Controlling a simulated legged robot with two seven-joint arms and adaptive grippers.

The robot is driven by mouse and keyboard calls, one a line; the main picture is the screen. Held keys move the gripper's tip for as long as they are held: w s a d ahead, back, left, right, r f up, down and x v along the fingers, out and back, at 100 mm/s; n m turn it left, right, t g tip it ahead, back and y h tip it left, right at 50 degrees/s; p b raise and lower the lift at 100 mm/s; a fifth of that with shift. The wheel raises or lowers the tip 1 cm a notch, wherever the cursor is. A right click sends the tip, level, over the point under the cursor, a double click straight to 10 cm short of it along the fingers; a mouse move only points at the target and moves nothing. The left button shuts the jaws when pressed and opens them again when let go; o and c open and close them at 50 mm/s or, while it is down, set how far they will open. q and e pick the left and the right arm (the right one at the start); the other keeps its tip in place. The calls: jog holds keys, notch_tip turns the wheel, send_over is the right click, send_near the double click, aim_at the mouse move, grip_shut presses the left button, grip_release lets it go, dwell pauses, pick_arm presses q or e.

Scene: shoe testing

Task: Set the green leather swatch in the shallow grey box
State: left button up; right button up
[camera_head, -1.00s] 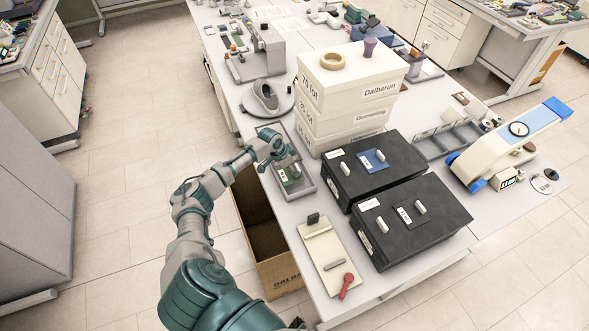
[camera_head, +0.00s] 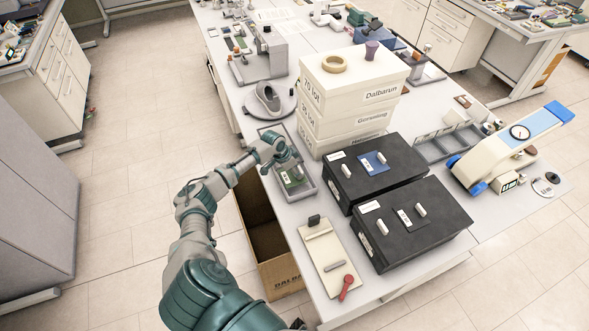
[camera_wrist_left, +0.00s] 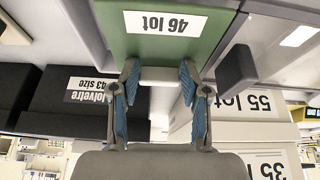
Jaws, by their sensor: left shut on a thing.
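The green leather swatch (camera_head: 291,180) shows beneath my left gripper (camera_head: 287,164) in the head view. In the left wrist view the swatch (camera_wrist_left: 170,45) carries a white "46 lot" label and a pale handle bar. My left gripper (camera_wrist_left: 160,85) is shut on that handle, with a blue-padded finger at each end. A shallow grey box (camera_head: 308,192) lies at the table's left edge, and the swatch is over or inside it. I cannot tell whether the swatch touches its floor. The wrist and fingers partly hide the swatch and box. My right gripper is not in view.
Two black boxes (camera_head: 424,239) with swatches on top stand to the right. White stacked boxes (camera_head: 345,112) stand behind. An open cardboard box (camera_head: 281,276) stands below the table edge.

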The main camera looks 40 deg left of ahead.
pick_arm(q)
jog(key=shift+d+r, duration=0.15)
jog(key=shift+d, duration=0.35)
jog(key=shift+d+r, duration=0.15)
jog(key=shift+d, duration=0.25)
jog(key=shift+a, duration=0.15)
jog(key=shift+a+p, duration=0.15)
jog(key=shift+p, duration=0.2)
jog(key=shift+a+f, duration=0.2)
jog(key=shift+f, duration=0.05)
jog(key=shift+d, duration=0.45)
jog(key=shift+d+f, duration=0.1)
jog(key=shift+f, duration=0.1)
jog(key=shift+a+f+b, duration=0.2)
jog(key=shift+f+b, duration=0.05)
jog(key=shift+b, duration=0.1)
jog(key=shift+a+f, duration=0.2)
jog(key=shift+f, duration=0.15)
jog(key=shift+d+f, duration=0.1)
jog(key=shift+f, duration=0.15)
jog(key=shift+d+f+b, duration=0.15)
jog(key=shift+f+b, duration=0.3)
jog(key=shift+b, duration=0.1)
jog(key=shift+f, duration=0.5)
jog(key=shift+f+b, duration=0.1)
jog(key=shift+b, duration=0.2)
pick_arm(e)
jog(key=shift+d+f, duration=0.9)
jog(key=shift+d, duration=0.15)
